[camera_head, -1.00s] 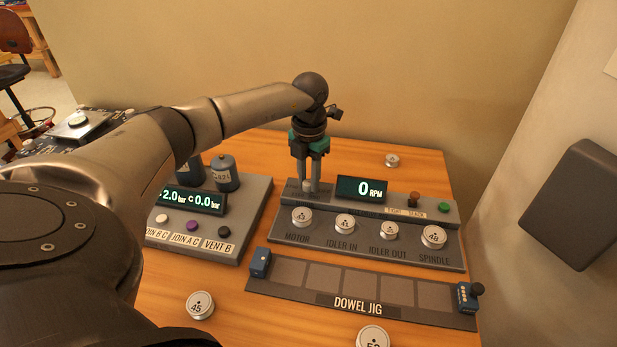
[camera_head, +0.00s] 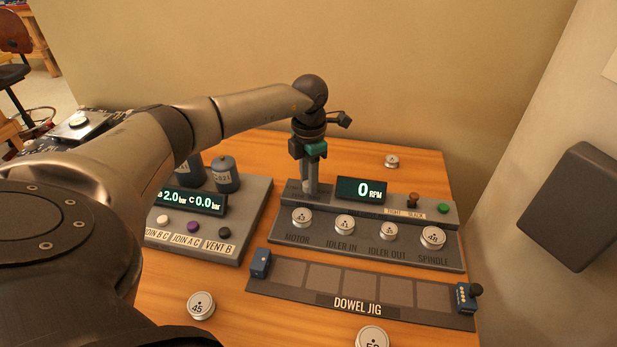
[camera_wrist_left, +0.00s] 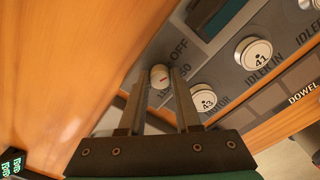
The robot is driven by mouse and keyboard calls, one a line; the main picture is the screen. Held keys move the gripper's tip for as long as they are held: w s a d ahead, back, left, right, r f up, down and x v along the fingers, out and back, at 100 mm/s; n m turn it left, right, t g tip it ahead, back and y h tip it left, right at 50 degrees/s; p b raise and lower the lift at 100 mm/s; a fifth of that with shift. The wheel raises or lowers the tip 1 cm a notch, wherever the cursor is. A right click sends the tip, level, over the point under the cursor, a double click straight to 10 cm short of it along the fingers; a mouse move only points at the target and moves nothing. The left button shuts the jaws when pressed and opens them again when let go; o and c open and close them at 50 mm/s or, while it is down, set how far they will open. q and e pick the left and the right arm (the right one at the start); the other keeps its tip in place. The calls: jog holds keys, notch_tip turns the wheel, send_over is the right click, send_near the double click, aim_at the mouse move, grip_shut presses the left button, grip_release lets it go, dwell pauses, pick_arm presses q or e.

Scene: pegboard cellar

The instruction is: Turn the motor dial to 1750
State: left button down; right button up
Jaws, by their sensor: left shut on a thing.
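The motor dial (camera_wrist_left: 159,76) is a small pale knob with a red mark, at the left end of the speed panel (camera_head: 430,255). Labels beside it read OFF and a partly hidden number ending in 50. I cannot tell exactly which label the mark points to. My left gripper (camera_head: 310,189) points down at the panel, its fingers on either side of the dial and shut on it. The fingers hide most of the dial in the head view. The display (camera_head: 360,189) reads 0 RPM. My right gripper is not in view.
A pressure panel (camera_head: 255,225) stands to the left and the dowel jig (camera_head: 360,303) in front. A wall rises behind.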

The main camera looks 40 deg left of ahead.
pick_arm(q)
jog(key=m, duration=0.3)
jog(key=shift+m, duration=0.4)
jog(key=m, duration=0.3)
jog(key=shift+m, duration=0.3)
jog(key=m, duration=0.3)
jog(key=shift+m, duration=0.4)
jog(key=m, duration=0.4)
jog(key=m+b, duration=0.1)
jog(key=m, duration=0.7)
jog(key=shift+m+b, duration=0.3)
jog(key=m, duration=0.4)
jog(key=shift+b, duration=0.3)
jog(key=shift+m, duration=2)
jog(key=shift+r, duration=0.1)
